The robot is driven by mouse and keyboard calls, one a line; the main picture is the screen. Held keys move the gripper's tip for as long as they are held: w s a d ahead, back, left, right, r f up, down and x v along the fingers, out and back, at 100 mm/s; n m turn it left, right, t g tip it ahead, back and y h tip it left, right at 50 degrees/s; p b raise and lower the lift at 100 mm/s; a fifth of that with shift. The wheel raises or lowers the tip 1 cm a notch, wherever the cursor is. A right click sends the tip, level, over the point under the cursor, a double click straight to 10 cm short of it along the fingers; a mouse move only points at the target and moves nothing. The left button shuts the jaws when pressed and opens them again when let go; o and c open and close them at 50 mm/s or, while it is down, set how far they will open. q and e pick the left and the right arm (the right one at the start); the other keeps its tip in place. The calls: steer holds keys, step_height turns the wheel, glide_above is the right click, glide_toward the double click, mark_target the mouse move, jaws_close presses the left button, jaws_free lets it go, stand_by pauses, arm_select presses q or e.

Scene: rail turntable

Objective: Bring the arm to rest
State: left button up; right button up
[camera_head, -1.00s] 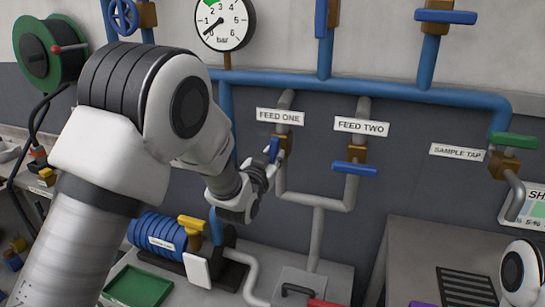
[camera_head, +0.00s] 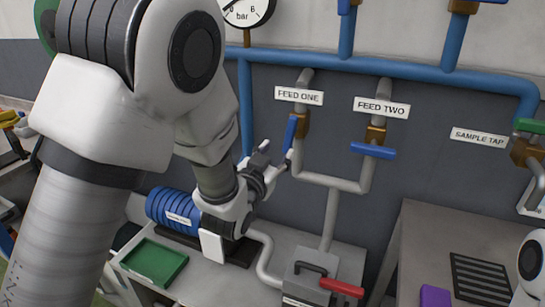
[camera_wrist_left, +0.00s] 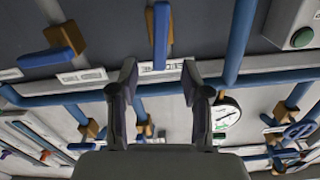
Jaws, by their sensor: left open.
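My left gripper (camera_head: 277,163) is open and empty. It is in front of the wall, below and left of the FEED ONE valve, apart from its blue handle (camera_head: 290,133), which stands upright. In the left wrist view the open fingers (camera_wrist_left: 158,90) have nothing between them, and the FEED ONE handle (camera_wrist_left: 161,38) is ahead of them. My left arm (camera_head: 130,90) is bent and fills the left of the head view. My right gripper is not in view; only a white part of my right arm (camera_head: 531,262) shows at the right edge.
The FEED TWO handle (camera_head: 373,149) lies level. Below are a bench with a blue coil (camera_head: 172,212), a green tray (camera_head: 155,262) and a grey box with a red handle (camera_head: 341,287). A pressure gauge (camera_head: 247,10) hangs above. A grey table (camera_head: 425,235) stands at right.

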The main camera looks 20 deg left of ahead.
arm_select(q)
steer(key=shift+s, duration=1)
